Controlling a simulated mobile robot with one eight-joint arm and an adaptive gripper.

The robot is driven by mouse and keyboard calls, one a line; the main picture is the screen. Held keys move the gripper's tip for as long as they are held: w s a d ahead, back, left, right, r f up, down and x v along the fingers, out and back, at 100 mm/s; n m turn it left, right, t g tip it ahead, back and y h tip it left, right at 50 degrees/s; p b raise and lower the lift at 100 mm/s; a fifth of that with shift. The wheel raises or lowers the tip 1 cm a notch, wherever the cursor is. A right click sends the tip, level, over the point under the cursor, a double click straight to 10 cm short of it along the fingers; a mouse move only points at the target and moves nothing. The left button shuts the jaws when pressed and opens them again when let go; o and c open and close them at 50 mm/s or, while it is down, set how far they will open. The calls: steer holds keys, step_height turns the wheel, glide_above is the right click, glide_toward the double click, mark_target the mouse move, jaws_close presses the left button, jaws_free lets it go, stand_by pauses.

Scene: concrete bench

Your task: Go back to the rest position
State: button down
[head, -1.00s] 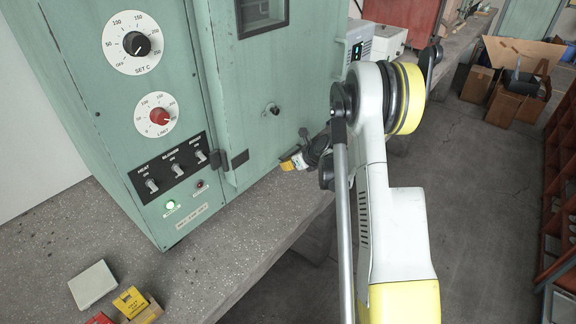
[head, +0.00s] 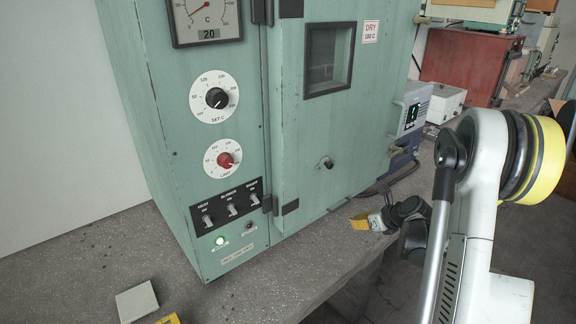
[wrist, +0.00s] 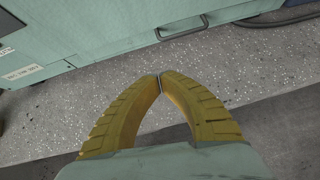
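My gripper (head: 366,222) is at the bench's front edge, in front of the green oven's closed door. In the wrist view its two yellow ribbed fingers (wrist: 160,84) meet at the tips with nothing between them. The green oven (head: 330,150) stands on the concrete bench (head: 75,275). Its SET C dial (head: 215,98), red LIMIT dial (head: 225,160) and row of toggle switches (head: 232,209) face me. A green lamp (head: 220,241) is lit. The temperature display (head: 208,35) reads 20.
The floor is open beyond the bench edge.

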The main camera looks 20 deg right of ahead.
steer(key=s+a+r+n+g, duration=0.1)
steer(key=s+a+r+n, duration=0.3)
steer(key=a+r+n, duration=0.45)
steer(key=s+a+r+n+g, duration=0.1)
steer(key=s+a+r+n, duration=0.4)
steer(key=a+r+n, duration=0.3)
steer(key=s+a+n+h, duration=0.1)
steer(key=s+a+n, duration=0.3)
steer(key=s+n, duration=0.4)
steer(key=s+a+r+n+h, duration=0.1)
steer(key=s+a+n, duration=0.4)
steer(key=s+n, duration=0.3)
steer(key=shift+s+a+r+n, duration=0.2)
steer(key=shift+s+a+n, duration=0.1)
steer(key=shift+n, duration=0.15)
